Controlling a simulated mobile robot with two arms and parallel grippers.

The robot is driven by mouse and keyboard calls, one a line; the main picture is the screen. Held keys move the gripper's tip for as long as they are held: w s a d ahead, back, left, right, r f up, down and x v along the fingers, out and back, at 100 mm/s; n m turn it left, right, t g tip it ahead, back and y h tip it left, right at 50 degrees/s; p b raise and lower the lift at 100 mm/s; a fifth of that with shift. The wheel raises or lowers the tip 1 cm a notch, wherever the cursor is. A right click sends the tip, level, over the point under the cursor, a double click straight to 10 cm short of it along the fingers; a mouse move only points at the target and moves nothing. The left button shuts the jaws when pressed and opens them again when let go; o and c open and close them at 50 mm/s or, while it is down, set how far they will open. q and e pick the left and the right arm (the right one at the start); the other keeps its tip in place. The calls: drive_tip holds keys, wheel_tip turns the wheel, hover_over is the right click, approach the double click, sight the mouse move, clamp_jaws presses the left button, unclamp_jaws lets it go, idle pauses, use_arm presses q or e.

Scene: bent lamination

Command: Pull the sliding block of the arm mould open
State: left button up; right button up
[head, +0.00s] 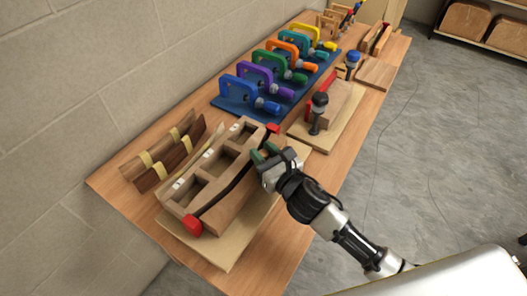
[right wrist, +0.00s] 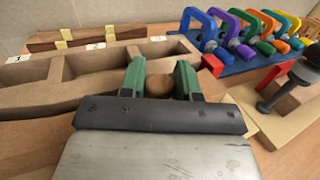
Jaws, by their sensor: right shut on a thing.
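The arm mould (head: 178,208) is a long wooden form with open compartments, lying on a pale board on the bench. The sliding block (head: 232,207) is its curved front piece, with a dark curved line between it and the back part. Red end pieces (head: 193,225) sit at both ends of that line. My right gripper (head: 262,155) is at the block's right half. In the right wrist view its green fingers (right wrist: 160,80) are shut on a round brown knob (right wrist: 159,86). The gripper hides where the knob meets the block. My left gripper is not in view.
Dark wood strips with yellow bands (head: 160,155) lie behind the mould by the wall. Colourful clamps (head: 262,85) stand on a blue board (head: 232,107) farther along. A wooden fixture with a black-knobbed clamp (head: 318,113) is to the right. The bench's front edge is clear near the mould.

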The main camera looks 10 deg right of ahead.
drive_tip(key=shift+s+d, duration=1.3)
clamp_jaws()
drive_tip(key=o, duration=0.9)
unclamp_jaws()
drive_tip(key=shift+w, duration=0.1)
drive_tip(key=shift+s+d+f, duration=0.1)
drive_tip(key=shift+s, duration=0.35)
drive_tip(key=shift+b+v, duration=1.4)
drive_tip(key=shift+v, duration=3.6)
drive_tip(key=shift+w, duration=0.1)
